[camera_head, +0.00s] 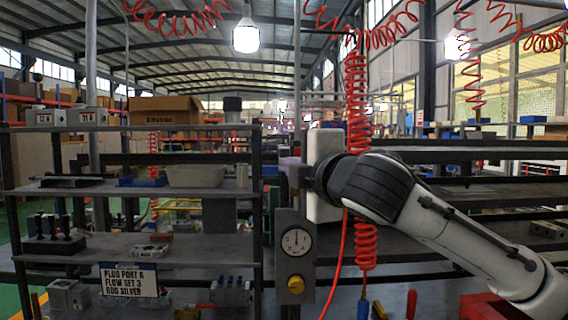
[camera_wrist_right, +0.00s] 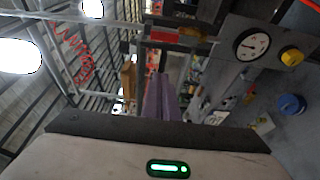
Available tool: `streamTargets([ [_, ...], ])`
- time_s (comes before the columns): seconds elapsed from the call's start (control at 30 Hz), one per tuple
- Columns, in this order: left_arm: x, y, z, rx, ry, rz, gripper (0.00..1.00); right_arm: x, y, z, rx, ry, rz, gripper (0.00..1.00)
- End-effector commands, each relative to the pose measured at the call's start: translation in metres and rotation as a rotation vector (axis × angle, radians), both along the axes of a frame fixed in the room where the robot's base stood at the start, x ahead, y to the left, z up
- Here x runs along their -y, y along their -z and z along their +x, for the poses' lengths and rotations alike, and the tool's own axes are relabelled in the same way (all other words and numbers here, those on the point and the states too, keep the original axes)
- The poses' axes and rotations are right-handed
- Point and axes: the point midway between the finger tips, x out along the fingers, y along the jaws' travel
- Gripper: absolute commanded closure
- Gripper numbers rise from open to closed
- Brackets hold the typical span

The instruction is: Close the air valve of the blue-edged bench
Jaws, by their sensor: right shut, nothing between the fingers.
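A grey panel (camera_head: 294,250) with a round white gauge (camera_head: 296,242) and a yellow knob (camera_head: 295,284) stands upright in the middle of the head view. The gauge (camera_wrist_right: 251,44) and knob (camera_wrist_right: 291,56) also show at the upper right of the right wrist view. I cannot tell which part is the air valve, and no blue bench edge shows clearly. My right gripper (camera_wrist_right: 160,78) is shut and empty, its purplish fingers together. In the head view it is above the panel, partly hidden by its wrist. My left gripper is not in view.
A dark shelf rack (camera_head: 190,250) with blocks and a sign (camera_head: 135,280) stands on the left. A red coiled hose (camera_head: 357,100) hangs behind my right wrist. More racks stand behind my right arm. A blue round part (camera_wrist_right: 291,104) lies below the knob in the wrist view.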

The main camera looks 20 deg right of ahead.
Motion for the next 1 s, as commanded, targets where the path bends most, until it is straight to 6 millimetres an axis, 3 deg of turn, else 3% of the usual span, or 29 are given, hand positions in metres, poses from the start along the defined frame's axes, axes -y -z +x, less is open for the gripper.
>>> streamTargets([
  [0.23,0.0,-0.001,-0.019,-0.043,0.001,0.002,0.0,-0.003,-0.002,0.043,-0.003,0.0,0.001,1.0],
  [0.5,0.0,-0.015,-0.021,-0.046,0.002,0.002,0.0,-0.006,-0.002,0.096,-0.001,0.001,0.001,1.0],
  [0.7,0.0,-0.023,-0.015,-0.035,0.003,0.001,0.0,0.024,-0.001,0.086,0.001,0.001,-0.001,1.0],
  [1.0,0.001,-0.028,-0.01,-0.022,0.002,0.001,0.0,0.033,0.001,0.083,-0.001,-0.002,0.001,1.0],
])
